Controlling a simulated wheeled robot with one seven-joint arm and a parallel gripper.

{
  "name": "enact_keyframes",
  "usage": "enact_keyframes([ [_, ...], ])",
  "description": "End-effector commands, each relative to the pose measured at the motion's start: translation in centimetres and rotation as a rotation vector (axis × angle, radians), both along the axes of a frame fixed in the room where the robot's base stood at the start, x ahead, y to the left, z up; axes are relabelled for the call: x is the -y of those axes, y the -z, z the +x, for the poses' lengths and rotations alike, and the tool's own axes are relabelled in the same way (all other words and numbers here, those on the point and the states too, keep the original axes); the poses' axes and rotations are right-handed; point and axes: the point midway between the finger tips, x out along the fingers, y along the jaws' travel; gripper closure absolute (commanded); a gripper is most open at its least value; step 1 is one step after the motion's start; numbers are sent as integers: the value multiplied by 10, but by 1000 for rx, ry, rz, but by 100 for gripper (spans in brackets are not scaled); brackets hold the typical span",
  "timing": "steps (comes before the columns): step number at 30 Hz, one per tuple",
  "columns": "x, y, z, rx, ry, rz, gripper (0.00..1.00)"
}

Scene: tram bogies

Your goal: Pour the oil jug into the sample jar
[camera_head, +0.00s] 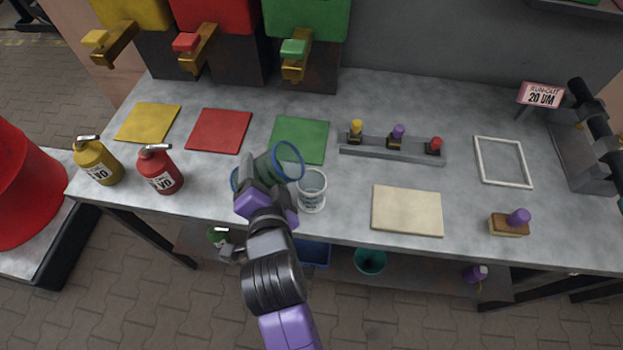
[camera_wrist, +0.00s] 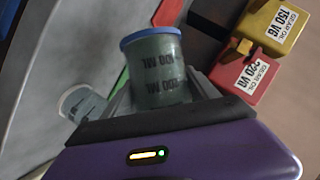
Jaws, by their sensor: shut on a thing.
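The oil jug, a grey-green cylinder with a blue rim (camera_head: 266,166), is tilted well over to the right above the table. It shows in the wrist view (camera_wrist: 160,75) with dark volume marks on its side. My gripper (camera_head: 265,187) is shut around the jug's body. The sample jar (camera_head: 312,197), clear with pale markings, stands upright on the table just right of the jug. The jug's blue-rimmed end is up and left of the jar's mouth in the head view. The jar seems to show at the left in the wrist view (camera_wrist: 84,104). No oil stream is visible.
A red oil can (camera_head: 161,170) and a yellow oil can (camera_head: 98,161) stand at the left. A green mat (camera_head: 300,140) lies behind the jug. A beige pad (camera_head: 407,211) lies right of the jar, and a rack (camera_head: 392,150) with several coloured knobs stands behind it.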

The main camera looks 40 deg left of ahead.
Motion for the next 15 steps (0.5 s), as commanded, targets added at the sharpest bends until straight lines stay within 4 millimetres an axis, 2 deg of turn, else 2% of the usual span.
enact_keyframes([
  [15, -1, 1, 0, -27, 0, 35, 78],
])
